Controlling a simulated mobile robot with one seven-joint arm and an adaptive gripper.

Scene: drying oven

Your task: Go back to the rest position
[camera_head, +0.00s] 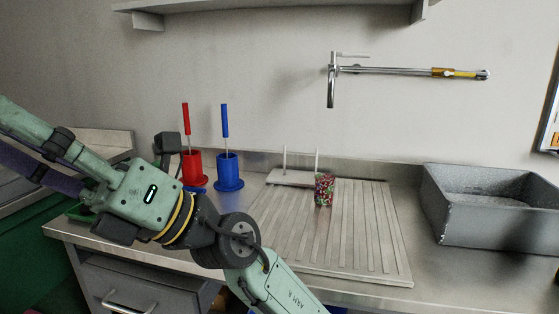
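My arm crosses the left and lower middle of the head view, in front of the counter. Its pale green links run from the left edge down to the bottom edge. I cannot make out any gripper fingers in this view, so whether my gripper is open or holds something does not show.
A grey metal counter (344,294) bears a ribbed drainboard (375,235) with a speckled cup (324,189) at its back. A red holder (193,168) and a blue holder (228,171) with upright handles stand behind my arm. A grey basin (478,225) is at right, below a wall tap (400,70).

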